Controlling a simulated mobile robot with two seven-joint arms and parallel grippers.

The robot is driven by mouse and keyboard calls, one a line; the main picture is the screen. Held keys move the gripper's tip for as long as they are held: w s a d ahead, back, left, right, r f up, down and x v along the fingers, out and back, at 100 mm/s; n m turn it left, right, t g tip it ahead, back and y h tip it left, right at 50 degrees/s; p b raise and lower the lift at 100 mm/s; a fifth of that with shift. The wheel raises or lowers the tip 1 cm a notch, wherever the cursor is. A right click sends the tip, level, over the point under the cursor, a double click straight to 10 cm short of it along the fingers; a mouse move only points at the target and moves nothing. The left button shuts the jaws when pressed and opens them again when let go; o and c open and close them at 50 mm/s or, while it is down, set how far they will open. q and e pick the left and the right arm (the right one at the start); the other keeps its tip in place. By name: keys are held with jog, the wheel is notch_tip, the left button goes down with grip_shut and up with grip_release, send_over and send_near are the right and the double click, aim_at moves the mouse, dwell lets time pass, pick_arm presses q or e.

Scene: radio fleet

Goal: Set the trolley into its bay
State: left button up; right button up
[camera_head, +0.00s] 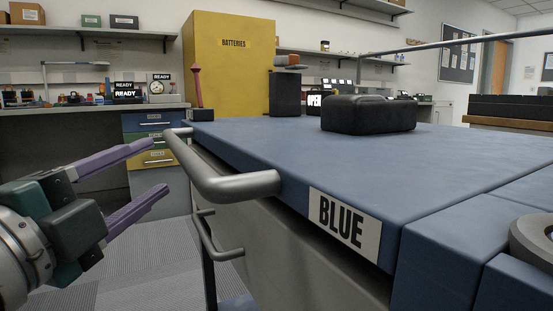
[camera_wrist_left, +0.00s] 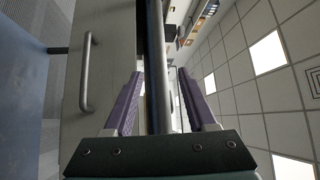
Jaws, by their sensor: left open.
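The trolley (camera_head: 400,155) has a wide blue top with a white BLUE label (camera_head: 343,222) on its near edge. A grey bar handle (camera_head: 235,186) sticks out from its left end. My left gripper (camera_head: 158,167) has purple fingers, is open, and points right toward the handle. In the head view its tips end just left of the bar. In the left wrist view the bar (camera_wrist_left: 156,65) runs lengthwise between the fingers in the picture; I cannot tell how deep it sits or whether they touch. My right gripper is not in view. I cannot make out a marked bay.
A black case (camera_head: 368,114) and a dark box-like unit (camera_head: 285,95) stand on the blue top. A yellow BATTERIES cabinet (camera_head: 228,65) stands behind. A workbench with coloured drawers (camera_head: 152,140) is at the back left. Grey floor (camera_head: 150,250) shows left of the trolley.

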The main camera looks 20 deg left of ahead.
aim_at(181, 152)
pick_arm(q)
jog(key=w, duration=0.5)
jog(key=w+r, duration=0.1)
jog(key=w, duration=0.1)
jog(key=shift+w+a+b, duration=0.3)
jog(key=shift+w+a, duration=0.05)
grip_shut()
dwell(1.0)
